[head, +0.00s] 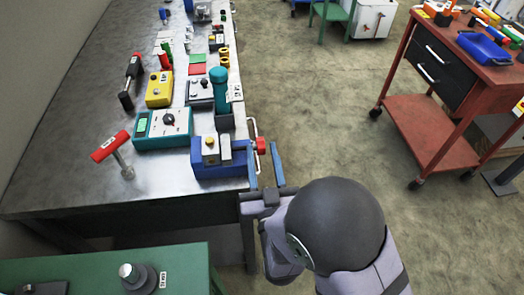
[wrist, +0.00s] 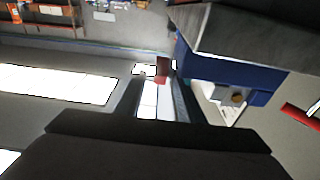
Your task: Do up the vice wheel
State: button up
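The blue vice (head: 220,172) sits at the right edge of the metal bench, with a brass-topped piece in its jaws. It also shows at the right in the wrist view (wrist: 225,72). The small red vice wheel (head: 261,145) stands out from its right side, past the bench edge. In the wrist view the wheel (wrist: 162,68) shows at the fingertips. My gripper (head: 264,158) is open, with its two blue fingers apart and their tips on either side of the wheel. I cannot tell whether a finger touches it.
A red-handled tool (head: 110,147) stands left of the vice. A teal meter (head: 163,128), a yellow box (head: 160,89) and a teal cylinder (head: 219,90) are behind. A pale bent rail (head: 254,126) runs along the bench edge near the wheel. Open floor (head: 320,110) lies to the right.

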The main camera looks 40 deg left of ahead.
jog(key=shift+r+g+h+p, duration=0.3)
jog(key=shift+r+p, duration=0.25)
jog(key=shift+p, duration=0.5)
jog(key=shift+f+p, duration=0.1)
jog(key=shift+p, duration=0.4)
jog(key=shift+w+a+f, duration=0.1)
jog(key=shift+f, duration=0.1)
jog(key=p+x, duration=0.1)
jog(key=x, duration=0.6)
jog(key=shift+f+p, duration=0.2)
jog(key=shift+p, duration=0.1)
jog(key=shift+w+a, duration=0.1)
jog(key=shift+c, duration=0.3)
grip_shut()
